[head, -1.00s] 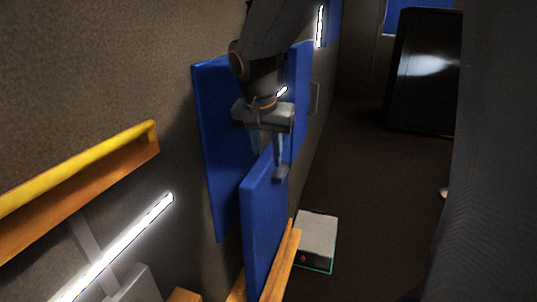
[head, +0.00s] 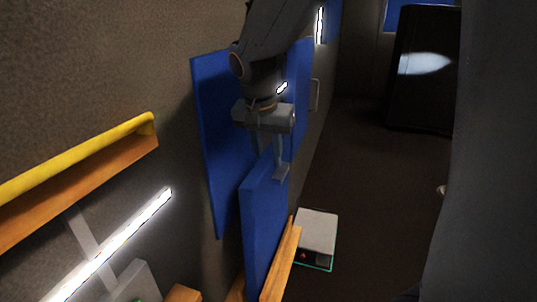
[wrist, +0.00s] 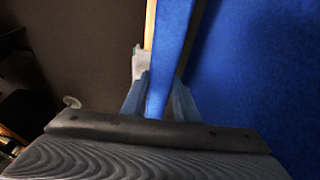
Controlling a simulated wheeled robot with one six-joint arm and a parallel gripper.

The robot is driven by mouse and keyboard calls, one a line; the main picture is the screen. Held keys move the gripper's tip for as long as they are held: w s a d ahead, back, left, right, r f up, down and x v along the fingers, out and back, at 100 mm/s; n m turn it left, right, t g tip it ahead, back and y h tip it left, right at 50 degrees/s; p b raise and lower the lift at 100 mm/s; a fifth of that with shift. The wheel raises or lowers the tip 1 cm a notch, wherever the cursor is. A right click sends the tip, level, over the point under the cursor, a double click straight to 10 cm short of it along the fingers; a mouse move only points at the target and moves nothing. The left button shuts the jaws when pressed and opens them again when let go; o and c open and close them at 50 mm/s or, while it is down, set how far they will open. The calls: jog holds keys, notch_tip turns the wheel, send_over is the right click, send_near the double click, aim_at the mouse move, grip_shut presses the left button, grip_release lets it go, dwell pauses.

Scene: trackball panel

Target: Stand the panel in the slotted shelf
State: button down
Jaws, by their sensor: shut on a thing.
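The blue panel (head: 262,225) stands upright at the lower middle of the head view, its lower part between wooden rails (head: 281,262) that look like the slotted shelf. My gripper (head: 272,168) is shut on the panel's top edge from above. In the wrist view the panel (wrist: 170,60) runs up between the two fingers (wrist: 158,100), one on each side. The panel's bottom edge is hidden, so I cannot tell whether it rests in the slot.
Blue wall boards (head: 212,150) stand close behind the panel. A yellow-topped wooden rail (head: 80,170) and a bright light strip (head: 115,245) are at left. A white box (head: 316,232) lies right of the rails. A dark cabinet (head: 425,90) stands far right; the floor between is open.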

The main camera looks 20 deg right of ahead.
jog(key=shift+f+b, duration=0.45)
jog(key=shift+f, duration=0.25)
dwell(0.5)
jog(key=c, duration=1.3)
grip_release()
jog(key=shift+f, duration=0.1)
jog(key=shift+v, duration=4)
